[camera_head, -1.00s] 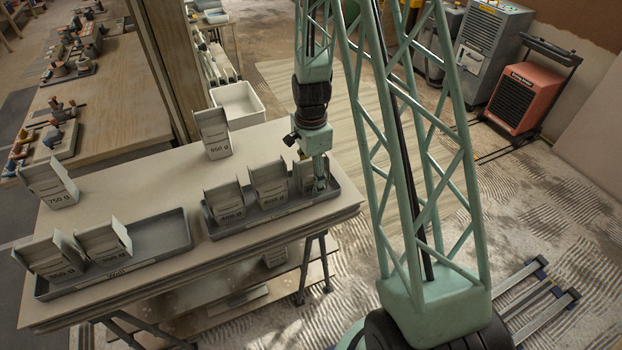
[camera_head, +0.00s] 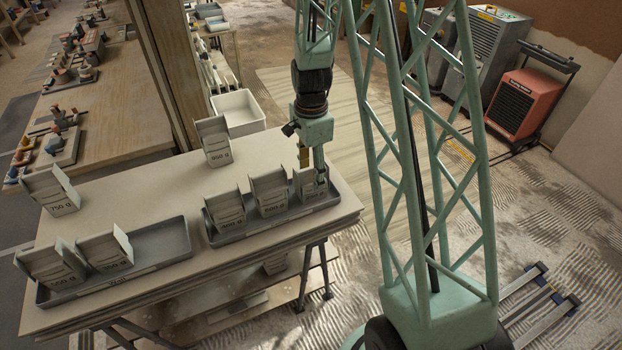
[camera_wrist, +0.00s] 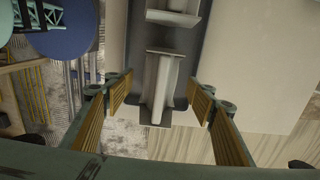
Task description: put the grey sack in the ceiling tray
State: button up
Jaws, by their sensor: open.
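Several pale grey sacks with printed weights stand on the table. In the right-hand dark tray (camera_head: 226,240), whose front label I cannot read, stand a left sack (camera_head: 225,212), a middle sack (camera_head: 269,193) and a right sack (camera_head: 305,184). My gripper (camera_head: 313,172) is at the right sack, partly covering it. In the wrist view my gripper (camera_wrist: 160,105) is open, one finger on each side of that sack (camera_wrist: 162,85), with visible gaps. Two sacks stand outside the trays: one marked 750 g (camera_head: 52,190) and one at the back (camera_head: 214,142). I cannot tell one as greyer.
The left-hand tray (camera_head: 170,240), labelled Wall, holds two sacks (camera_head: 52,262) (camera_head: 106,249) and has free room at its right. The table top (camera_head: 150,185) is clear between the loose sacks. A white bin (camera_head: 238,110) stands behind the table.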

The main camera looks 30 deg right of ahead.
jog(key=shift+r+p, duration=0.3)
jog(key=shift+r, duration=2.6)
jog(key=shift+r, duration=0.1)
jog(key=shift+a+r, duration=0.1)
jog(key=shift+r, duration=0.15)
jog(key=s+a+r+n+t, duration=0.1)
jog(key=s+a+r+n, duration=0.25)
jog(key=r, duration=0.45)
jog(key=s+a+r+n, duration=0.3)
jog(key=s+a+r, duration=0.15)
jog(key=r, duration=0.35)
jog(key=s+a+r+n+t, duration=0.1)
jog(key=s+a+r+n, duration=0.25)
jog(key=r, duration=0.55)
jog(key=s+a+r+n, duration=0.2)
jog(key=s+r+n, duration=0.1)
jog(key=s, duration=0.4)
jog(key=s+a+r+n+t, duration=0.1)
jog(key=s+a+r+n, duration=0.1)
jog(key=s, duration=0.6)
jog(key=s+a+r+n+t, duration=0.1)
jog(key=s+a+r+n, duration=0.1)
jog(key=s+r+n, duration=0.2)
jog(key=s, duration=0.3)
jog(key=shift+s+a+r, duration=0.15)
jog(key=shift+r, duration=0.1)
